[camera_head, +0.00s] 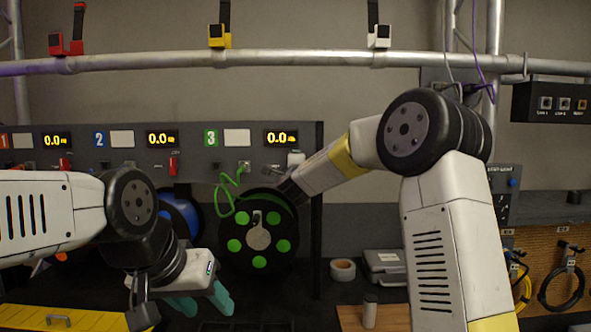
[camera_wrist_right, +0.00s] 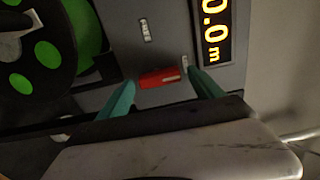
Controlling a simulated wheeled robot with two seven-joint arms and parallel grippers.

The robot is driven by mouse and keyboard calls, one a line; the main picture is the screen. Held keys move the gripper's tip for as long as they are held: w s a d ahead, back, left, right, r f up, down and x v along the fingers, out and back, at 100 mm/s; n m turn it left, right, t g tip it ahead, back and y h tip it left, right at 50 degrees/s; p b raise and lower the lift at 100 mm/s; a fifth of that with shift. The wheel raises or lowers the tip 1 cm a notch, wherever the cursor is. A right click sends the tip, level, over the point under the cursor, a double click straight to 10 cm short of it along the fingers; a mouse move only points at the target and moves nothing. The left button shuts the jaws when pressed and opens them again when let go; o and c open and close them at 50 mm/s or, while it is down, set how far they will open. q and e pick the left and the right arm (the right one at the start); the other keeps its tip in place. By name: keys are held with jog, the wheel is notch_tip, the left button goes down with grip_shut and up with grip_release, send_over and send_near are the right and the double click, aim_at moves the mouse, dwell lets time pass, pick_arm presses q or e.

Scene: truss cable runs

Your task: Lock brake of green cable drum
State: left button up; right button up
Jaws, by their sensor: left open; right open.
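The green cable drum (camera_head: 232,262), black with green discs, hangs below panel section 3, with a loose green cable (camera_head: 227,190) above it; part of it shows in the right wrist view (camera_wrist_right: 40,60). A red lever (camera_wrist_right: 160,77), beside the 0.0 m display, lies between the fingertips of my right gripper (camera_wrist_right: 161,83), which is open; I cannot tell whether they touch it. In the head view my right arm hides that lever and the fingers. My left gripper (camera_head: 203,301) is open and empty, low and left of the drum.
Red levers for section 1 (camera_head: 65,163) and section 2 (camera_head: 173,165) sit on the same panel (camera_head: 202,165). A blue drum (camera_head: 181,213) is partly behind my left arm. A tape roll (camera_head: 343,269) and a grey case (camera_head: 385,266) lie on the right. A metal rail (camera_head: 300,58) crosses above.

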jog(key=s, duration=0.7)
jog(key=shift+s, duration=0.4)
jog(key=s+d+n+g+y, duration=0.2)
jog(key=s+n+g+y, duration=0.2)
jog(key=s+n, duration=0.65)
jog(key=s+d+f+n+g, duration=0.2)
jog(key=s+d+f, duration=0.1)
jog(key=s, duration=0.6)
jog(key=s+d+f+n+g+h, duration=0.1)
jog(key=s+d+f+n+g, duration=0.2)
jog(key=s+f, duration=0.3)
jog(key=s+d+f+n+g, duration=0.2)
jog(key=s+d+f, duration=0.3)
jog(key=s, duration=0.8)
jog(key=shift+s+d+n+g+h, duration=0.25)
jog(key=shift+s+n+g+h, duration=0.15)
jog(key=shift+n, duration=0.25)
